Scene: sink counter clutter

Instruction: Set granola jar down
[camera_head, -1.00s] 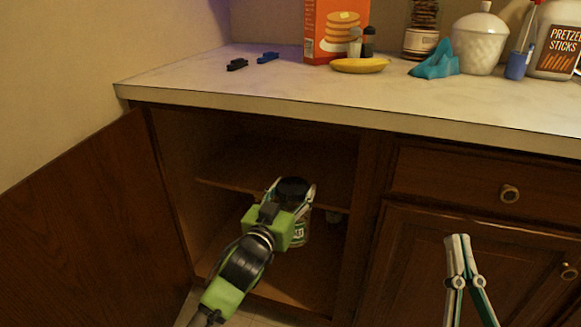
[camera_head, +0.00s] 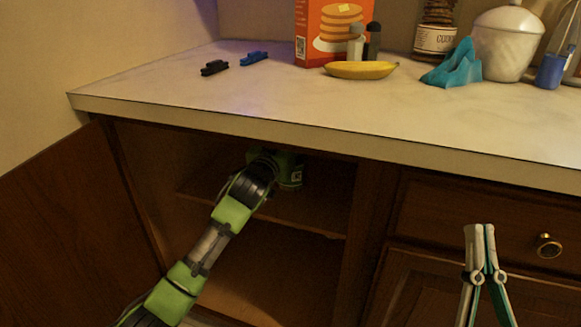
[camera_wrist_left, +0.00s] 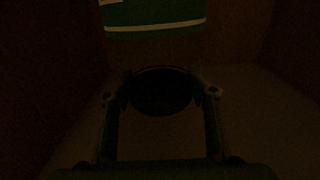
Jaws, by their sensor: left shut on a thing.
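My left gripper (camera_wrist_left: 160,95) is shut on the granola jar, inside the open cabinet at upper-shelf height. The jar's dark round lid (camera_wrist_left: 162,88) shows between the fingers in the dim left wrist view. In the head view my own arm hides the fingers and most of the jar. I cannot tell whether the jar touches the cabinet shelf (camera_head: 310,217). My right gripper (camera_head: 481,230) is shut and empty, in front of the drawer.
The cabinet door (camera_head: 65,215) stands open at left. The countertop (camera_head: 290,105) overhangs the opening closely above my left arm. On it are a banana (camera_head: 361,70), a pancake box (camera_head: 318,35), a blue cloth-like item (camera_head: 455,65) and a white lidded jar (camera_head: 505,42). The lower compartment looks clear.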

